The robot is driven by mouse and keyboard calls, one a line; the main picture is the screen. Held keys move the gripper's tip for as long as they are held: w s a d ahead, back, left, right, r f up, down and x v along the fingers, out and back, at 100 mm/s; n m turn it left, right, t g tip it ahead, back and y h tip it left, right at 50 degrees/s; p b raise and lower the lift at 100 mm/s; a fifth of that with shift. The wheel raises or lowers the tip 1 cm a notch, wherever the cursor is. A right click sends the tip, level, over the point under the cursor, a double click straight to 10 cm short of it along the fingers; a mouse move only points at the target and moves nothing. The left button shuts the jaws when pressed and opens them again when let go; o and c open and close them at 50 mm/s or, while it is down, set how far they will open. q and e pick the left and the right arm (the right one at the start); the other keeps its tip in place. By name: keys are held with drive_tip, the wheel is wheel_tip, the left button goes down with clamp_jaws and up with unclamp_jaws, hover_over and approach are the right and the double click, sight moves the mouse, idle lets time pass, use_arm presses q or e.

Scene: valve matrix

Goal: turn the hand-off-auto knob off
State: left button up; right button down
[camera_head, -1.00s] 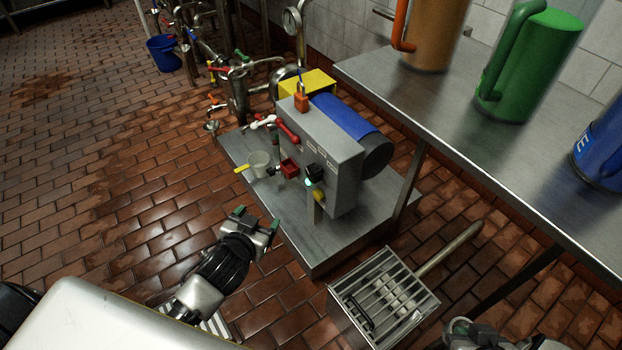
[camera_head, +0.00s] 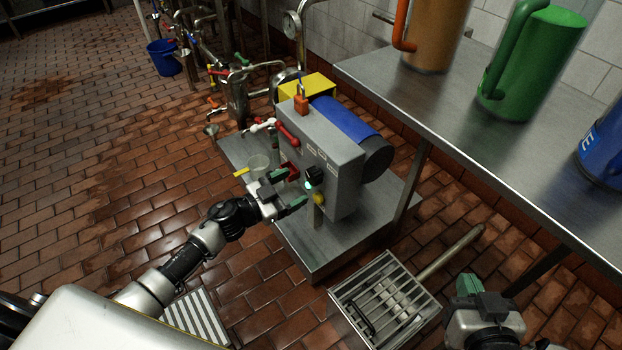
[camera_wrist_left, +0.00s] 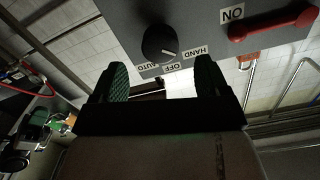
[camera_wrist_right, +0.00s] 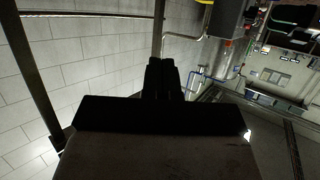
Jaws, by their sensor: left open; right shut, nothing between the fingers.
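The hand-off-auto knob (camera_head: 315,174) is black and round, on the front of the grey control box (camera_head: 345,165). In the left wrist view the knob (camera_wrist_left: 160,43) sits above AUTO, OFF and HAND labels. Its white mark points to the lower right, towards the HAND side; the exact setting is hard to tell. My left gripper (camera_head: 288,189) is open and empty in front of the box. In its wrist view its green-padded fingers (camera_wrist_left: 162,75) are spread below the knob, apart from it. My right gripper (camera_head: 470,285) is shut and empty at the lower right, far from the box.
A red lever (camera_wrist_left: 272,25) beside an ON label is on the same panel. A yellow knob (camera_head: 319,198) sits below the black knob. A steel bench (camera_head: 440,95) stands behind at right, and a metal grate (camera_head: 385,295) is on the floor in front.

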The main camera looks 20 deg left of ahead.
sight(310, 178)
use_arm(q)
drive_tip(key=b+x, duration=0.1)
drive_tip(key=x, duration=0.3)
drive_tip(key=shift+w+d, duration=0.65)
drive_tip(key=shift+w, duration=0.1)
use_arm(e)
drive_tip(key=r+t, duration=0.1)
drive_tip(key=w+r+t+y, duration=0.1)
drive_tip(key=a+r+t, duration=0.1)
drive_tip(key=r, duration=0.1)
drive_tip(key=shift+w+a+r+t, duration=0.1)
drive_tip(key=shift+w+t, duration=0.05)
drive_tip(key=shift+t, duration=0.25)
use_arm(q)
drive_tip(key=c, duration=0.9)
